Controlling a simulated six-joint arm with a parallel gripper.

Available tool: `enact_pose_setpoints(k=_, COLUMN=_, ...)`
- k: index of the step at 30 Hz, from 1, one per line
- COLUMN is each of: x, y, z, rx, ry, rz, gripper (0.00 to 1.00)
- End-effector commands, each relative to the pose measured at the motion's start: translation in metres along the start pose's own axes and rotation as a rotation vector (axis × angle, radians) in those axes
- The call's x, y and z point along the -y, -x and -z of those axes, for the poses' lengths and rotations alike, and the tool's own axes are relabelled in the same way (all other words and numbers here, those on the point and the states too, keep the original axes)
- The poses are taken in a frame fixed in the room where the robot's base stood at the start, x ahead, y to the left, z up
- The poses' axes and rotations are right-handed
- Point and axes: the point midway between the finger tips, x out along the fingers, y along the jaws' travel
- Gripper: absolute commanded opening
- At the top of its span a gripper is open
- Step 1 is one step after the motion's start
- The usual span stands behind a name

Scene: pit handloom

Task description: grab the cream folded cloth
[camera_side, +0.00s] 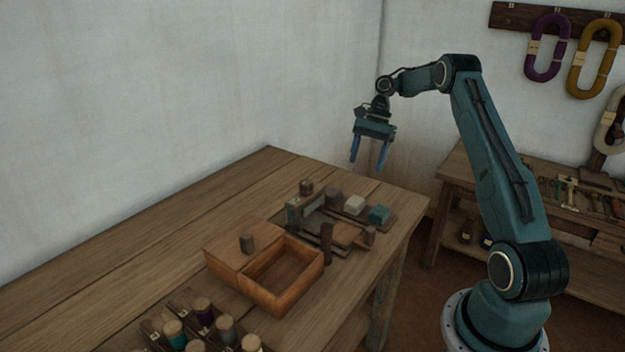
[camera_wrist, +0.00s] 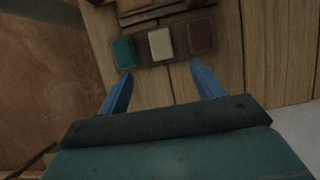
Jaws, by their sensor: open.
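The cream folded cloth (camera_side: 354,205) lies on a dark board on the wooden table, in the middle of a row of three cloths. It also shows in the wrist view (camera_wrist: 160,44), between a teal cloth (camera_wrist: 123,53) and a dark brown-purple cloth (camera_wrist: 200,36). My gripper (camera_side: 370,168) is open and empty, pointing down high above the table's far end. In the wrist view its two blue fingers (camera_wrist: 163,80) are spread apart, with the cream cloth beyond and between them. The gripper touches nothing.
A wooden box (camera_side: 265,300) with an open compartment stands on the table (camera_side: 130,245), left of the cloths. A small wooden frame with posts (camera_side: 326,243) stands close to the cloths. Several spools sit in a rack (camera_side: 155,325) at the front. The table's back left is clear.

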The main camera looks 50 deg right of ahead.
Motion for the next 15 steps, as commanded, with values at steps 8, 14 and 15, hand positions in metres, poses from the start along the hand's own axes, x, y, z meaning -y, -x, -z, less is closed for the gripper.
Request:
enact_pose_setpoints(k=8, x=-0.001, y=-0.011, z=0.0, rx=-0.003, ry=0.001, rz=-0.002, gripper=0.66)
enact_pose_setpoints(k=14, x=-0.002, y=-0.024, z=0.0, rx=-0.005, ry=0.001, rz=-0.005, gripper=0.66)
enact_pose_setpoints(k=15, x=-0.002, y=-0.028, z=0.0, rx=-0.004, ry=0.001, rz=-0.005, gripper=0.66)
